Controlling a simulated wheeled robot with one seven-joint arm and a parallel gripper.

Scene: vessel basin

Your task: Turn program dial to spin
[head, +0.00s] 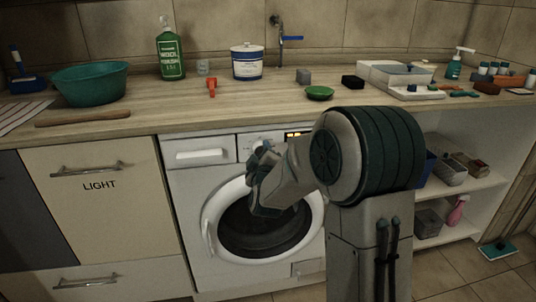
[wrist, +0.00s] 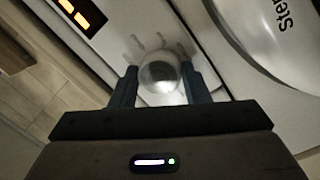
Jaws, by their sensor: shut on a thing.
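The program dial (wrist: 160,76) is a round, pale metallic knob on the white front panel of the washing machine (head: 183,205). In the wrist view my gripper (wrist: 159,84) has one finger on each side of the dial and is shut on it. Faint marks stand on the panel around the knob; I cannot read them or tell which setting the dial points to. In the head view my gripper (head: 263,163) is at the machine's upper front, and it and my arm hide the dial.
A lit display (wrist: 82,14) with yellow segments is beside the dial. The round door (head: 216,215) lies just below the panel. The detergent drawer (head: 199,153) is at the panel's left. The wooden worktop (head: 140,112) overhangs above, holding a green bowl (head: 90,85) and bottles.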

